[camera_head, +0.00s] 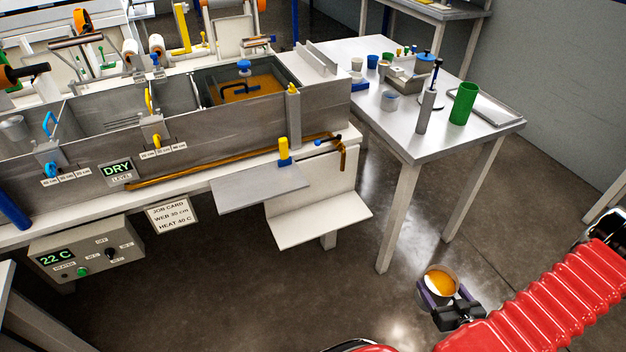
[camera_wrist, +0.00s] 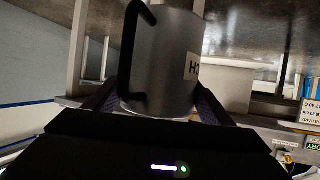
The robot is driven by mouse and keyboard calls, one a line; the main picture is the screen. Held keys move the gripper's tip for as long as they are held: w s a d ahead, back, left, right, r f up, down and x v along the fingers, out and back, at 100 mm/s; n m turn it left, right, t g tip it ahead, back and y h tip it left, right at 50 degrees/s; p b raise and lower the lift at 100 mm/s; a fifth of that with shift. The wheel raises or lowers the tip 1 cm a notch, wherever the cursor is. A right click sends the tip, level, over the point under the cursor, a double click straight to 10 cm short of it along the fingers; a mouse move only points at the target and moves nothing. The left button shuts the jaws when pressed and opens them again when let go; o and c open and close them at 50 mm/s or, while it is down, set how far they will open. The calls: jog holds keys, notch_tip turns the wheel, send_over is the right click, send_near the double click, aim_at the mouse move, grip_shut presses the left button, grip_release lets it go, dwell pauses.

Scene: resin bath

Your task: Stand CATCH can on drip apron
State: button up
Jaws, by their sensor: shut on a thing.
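My gripper (camera_head: 440,295) is shut on a grey metal can (camera_head: 428,289) with amber liquid in it, held over the floor at the lower right. In the wrist view the can (camera_wrist: 165,65) sits between the fingers, with a black handle and a partly visible label starting with H; the full word is hidden. Two flat plates project from the bath's front: a grey upper plate (camera_head: 260,187) and a pale lower plate (camera_head: 320,217). No label shows which is the drip apron. Both are bare on top, and the can is apart from them.
The long metal bath (camera_head: 215,125) has a yellow-handled fitting (camera_head: 284,150) above the upper plate. A white table (camera_head: 420,145) at the right carries a green cup (camera_head: 464,103), a grey cylinder (camera_head: 426,108) and several small items. Open floor lies between the can and the plates.

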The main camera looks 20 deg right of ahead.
aim_at(441, 267)
jog(key=shift+m+g+h, duration=0.3)
jog(key=shift+m+h, duration=0.5)
jog(key=shift+h, duration=0.1)
jog(key=w+d+r, duration=0.1)
jog(key=w, duration=0.1)
jog(key=w+d+r, duration=0.1)
jog(key=w+d, duration=0.1)
jog(key=shift+d+r, duration=0.1)
jog(key=shift+r, duration=0.1)
jog(key=w+a+r, duration=0.4)
jog(key=w+r, duration=0.3)
jog(key=w, duration=0.3)
jog(key=w+a+r, duration=0.4)
jog(key=w+r, duration=0.3)
jog(key=w, duration=0.3)
jog(key=w+a+r+n+y, duration=0.1)
jog(key=w+a+r, duration=0.3)
jog(key=a, duration=0.7)
jog(key=w+a+r+n+y, duration=0.2)
jog(key=w+a+r, duration=0.2)
jog(key=a, duration=0.7)
jog(key=w+a+r+n+t+y, duration=0.1)
jog(key=w+a+r, duration=0.3)
jog(key=a+r, duration=0.4)
jog(key=a+y, duration=0.1)
jog(key=a, duration=0.2)
jog(key=shift+w+a+n+y, duration=0.2)
jog(key=shift+n+y, duration=0.1)
jog(key=shift+n, duration=0.1)
jog(key=shift+s, duration=0.2)
